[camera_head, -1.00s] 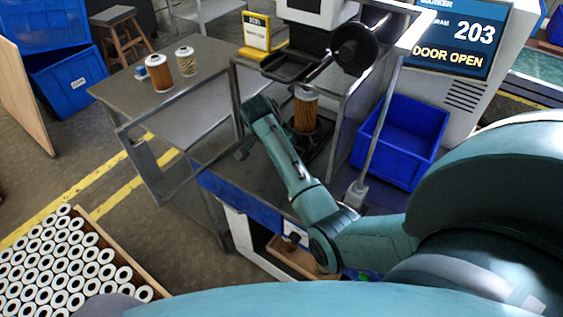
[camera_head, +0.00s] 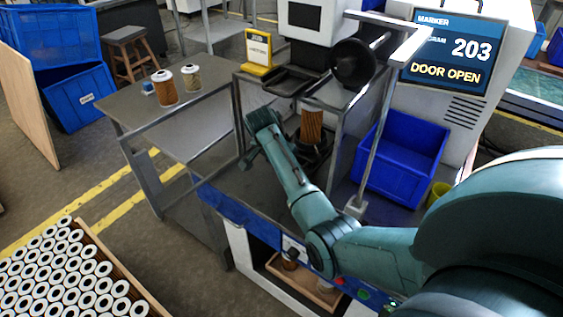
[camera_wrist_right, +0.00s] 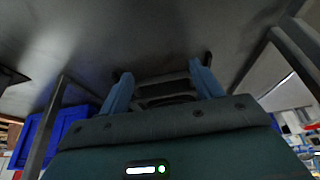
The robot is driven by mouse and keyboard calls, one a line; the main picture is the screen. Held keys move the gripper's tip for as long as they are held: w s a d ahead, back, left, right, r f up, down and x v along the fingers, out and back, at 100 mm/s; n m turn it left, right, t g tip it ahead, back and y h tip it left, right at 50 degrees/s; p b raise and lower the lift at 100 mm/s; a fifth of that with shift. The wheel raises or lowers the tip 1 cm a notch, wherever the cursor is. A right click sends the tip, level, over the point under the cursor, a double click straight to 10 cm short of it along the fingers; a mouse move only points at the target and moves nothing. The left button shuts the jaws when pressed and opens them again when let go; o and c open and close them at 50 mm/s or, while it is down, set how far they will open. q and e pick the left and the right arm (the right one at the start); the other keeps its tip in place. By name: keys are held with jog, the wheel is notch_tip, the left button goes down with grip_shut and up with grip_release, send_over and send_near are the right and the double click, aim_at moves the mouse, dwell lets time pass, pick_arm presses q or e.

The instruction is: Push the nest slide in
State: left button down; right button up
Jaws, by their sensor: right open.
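An orange pleated filter cartridge (camera_head: 311,126) stands upright on the dark nest (camera_head: 318,158) inside the marking station, below and left of the black round part. The nest slide's travel is hard to judge from here. My right arm reaches in from the right, and its gripper (camera_head: 249,158) is low at the station's front left, left of the cartridge; its fingers are hard to make out there. In the right wrist view my right gripper (camera_wrist_right: 162,84) is open, with two blue fingers apart and a dark bar-like part (camera_wrist_right: 163,90) showing between them. Contact cannot be told. My left gripper is out of view.
The screen (camera_head: 454,50) reads "DOOR OPEN". A blue bin (camera_head: 402,165) stands right of the station. A grey side table (camera_head: 140,85) holds two cartridges and a small blue item. A crate of white-ended cartridges (camera_head: 118,262) is at lower left. A slanted metal post (camera_head: 374,140) stands near my arm.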

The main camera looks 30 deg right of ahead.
jog(key=o, duration=0.7)
jog(key=v, duration=1.3)
jog(key=shift+r, duration=0.1)
